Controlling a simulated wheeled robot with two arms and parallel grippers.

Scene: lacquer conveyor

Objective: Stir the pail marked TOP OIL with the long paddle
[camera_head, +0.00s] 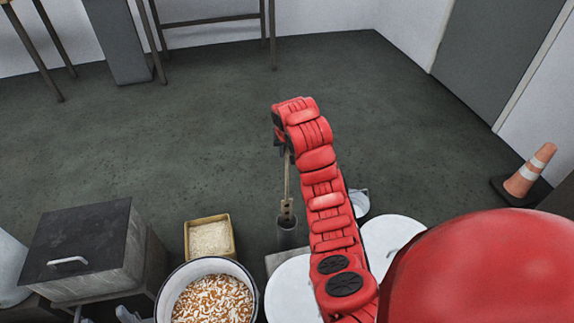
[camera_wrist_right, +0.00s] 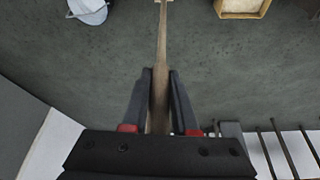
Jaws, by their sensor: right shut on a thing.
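The long wooden paddle (camera_head: 287,182) hangs upright in the head view, its holed lower end at the mouth of a narrow dark grey cylinder (camera_head: 287,234). I cannot tell whether its tip is inside. My right gripper (camera_head: 283,142) is shut on the upper shaft and mostly hidden by my arm. The right wrist view shows the paddle (camera_wrist_right: 162,45) running away between the two fingers of the gripper (camera_wrist_right: 160,73). No TOP OIL marking is readable. A white-rimmed pail (camera_head: 257,279) holds orange and white bits. My left gripper is not in view.
A yellowish tray (camera_head: 232,250) of pale grains stands left of the cylinder. White round tops (camera_head: 290,292) lie under my right arm. A grey box with a dark lid (camera_head: 90,238) is at left. A traffic cone (camera_head: 530,170) stands far right.

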